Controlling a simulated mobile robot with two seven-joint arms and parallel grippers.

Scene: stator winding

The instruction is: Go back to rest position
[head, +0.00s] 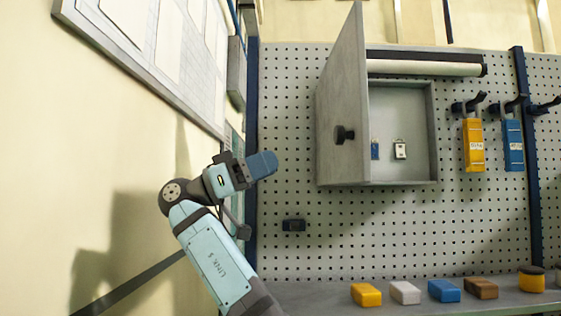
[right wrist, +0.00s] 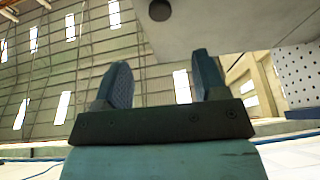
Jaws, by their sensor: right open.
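My right gripper (head: 262,165) shows in the head view at the end of my pale blue arm, left of the open cabinet (head: 434,130). In the right wrist view its two fingers (right wrist: 157,85) stand apart with nothing between them. The grey cabinet door (head: 342,95) stands open with its dark knob (head: 345,134) facing left. The knob (right wrist: 159,10) also shows beyond the fingers in the right wrist view, apart from them. My left gripper is in neither view.
Inside the cabinet hang a small blue item (head: 375,149) and a white one (head: 400,149). Yellow (head: 473,145) and blue (head: 513,145) tags hang on pegboard hooks. Several coloured blocks, one yellow (head: 366,295), sit on a grey shelf (head: 325,292). A whiteboard (head: 150,60) is at upper left.

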